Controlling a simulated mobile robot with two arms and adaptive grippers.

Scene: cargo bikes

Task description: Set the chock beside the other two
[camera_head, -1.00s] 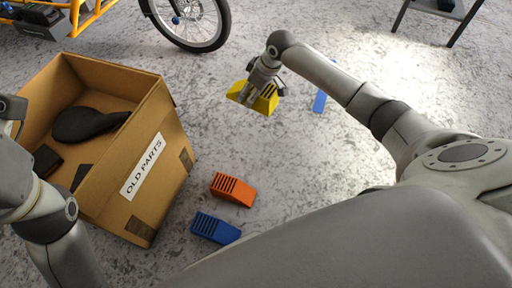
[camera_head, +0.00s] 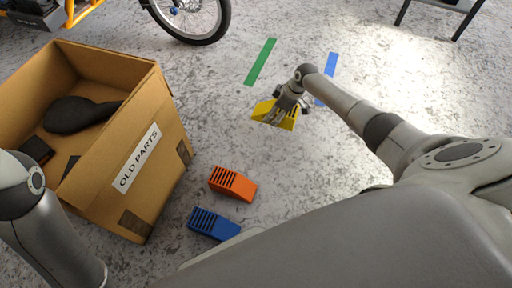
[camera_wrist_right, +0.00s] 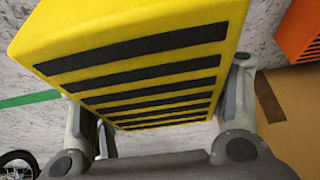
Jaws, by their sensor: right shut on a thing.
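The yellow chock (camera_head: 264,111) with black ribs is in my right gripper (camera_head: 286,110), which is shut on it. In the right wrist view the yellow chock (camera_wrist_right: 130,60) fills the middle, with a finger on each side. From the head view I cannot tell whether it touches the floor. The orange chock (camera_head: 233,184) and the blue chock (camera_head: 213,224) lie side by side on the floor, nearer to me and left of the yellow one. The orange chock (camera_wrist_right: 302,30) shows at the wrist view's top right. My left gripper is out of the head view.
A cardboard box (camera_head: 165,150) labelled "OLD PARTS" stands at left, holding a black saddle (camera_head: 78,114). Green tape (camera_head: 260,62) and blue tape (camera_head: 326,78) mark the floor. A bike wheel (camera_head: 192,18) is at the back. Floor beside the orange chock is clear.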

